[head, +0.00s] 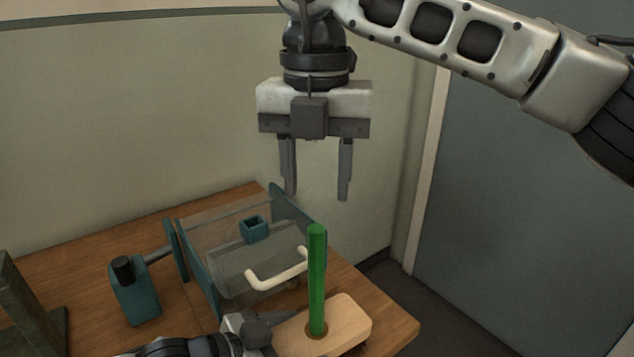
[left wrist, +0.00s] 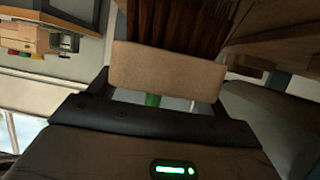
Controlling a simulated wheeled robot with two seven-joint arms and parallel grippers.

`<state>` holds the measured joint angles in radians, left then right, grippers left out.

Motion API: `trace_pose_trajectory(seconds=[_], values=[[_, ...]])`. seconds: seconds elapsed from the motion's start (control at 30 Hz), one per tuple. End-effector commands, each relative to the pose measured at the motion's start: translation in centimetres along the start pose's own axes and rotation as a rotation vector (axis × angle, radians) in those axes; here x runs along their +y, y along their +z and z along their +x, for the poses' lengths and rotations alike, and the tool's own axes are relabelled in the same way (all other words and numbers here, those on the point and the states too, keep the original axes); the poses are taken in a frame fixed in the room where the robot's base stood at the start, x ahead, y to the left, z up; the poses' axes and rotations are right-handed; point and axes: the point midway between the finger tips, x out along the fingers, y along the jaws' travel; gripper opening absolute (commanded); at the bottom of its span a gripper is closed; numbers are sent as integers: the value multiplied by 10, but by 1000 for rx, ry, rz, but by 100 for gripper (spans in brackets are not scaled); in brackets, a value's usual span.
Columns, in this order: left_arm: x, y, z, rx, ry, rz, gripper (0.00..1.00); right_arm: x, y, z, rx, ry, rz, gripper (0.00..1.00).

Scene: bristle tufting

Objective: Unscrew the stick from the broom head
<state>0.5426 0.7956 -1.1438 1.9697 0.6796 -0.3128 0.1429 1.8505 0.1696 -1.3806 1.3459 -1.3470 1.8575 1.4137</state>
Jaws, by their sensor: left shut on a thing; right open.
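The green stick (head: 317,275) stands upright in the wooden broom head (head: 345,318) near the table's front right corner. My left gripper (head: 262,335) is shut on the broom head, coming in from the lower left. In the left wrist view the broom head (left wrist: 167,72) sits between the fingers of my left gripper (left wrist: 165,98), with dark brown bristles (left wrist: 180,22) beyond it and a bit of the green stick (left wrist: 153,100) showing. My right gripper (head: 316,195) is open and empty, pointing down above the stick's top, with a clear gap between.
A clear-walled machine with teal side plates (head: 198,270) and a cream handle (head: 275,278) stands just left of the stick. A teal block with a black knob (head: 135,290) is farther left. A dark stand (head: 25,310) is at the left edge of the wooden table (head: 400,325).

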Motion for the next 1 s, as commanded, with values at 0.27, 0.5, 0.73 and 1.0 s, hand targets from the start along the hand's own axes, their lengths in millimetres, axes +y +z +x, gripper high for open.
trace_pose_trajectory(seconds=[0.27,0.5,0.73,1.0], values=[[0,-1,0,2,0,0,14,-1,0,11,2,0,229,45],[0,-1,0,2,0,0,14,-1,-1,42,4,-2,238,45],[0,-1,0,2,0,0,14,-1,-1,87,5,-2,237,45],[0,-1,0,2,0,0,14,-1,-1,122,4,0,237,45]])
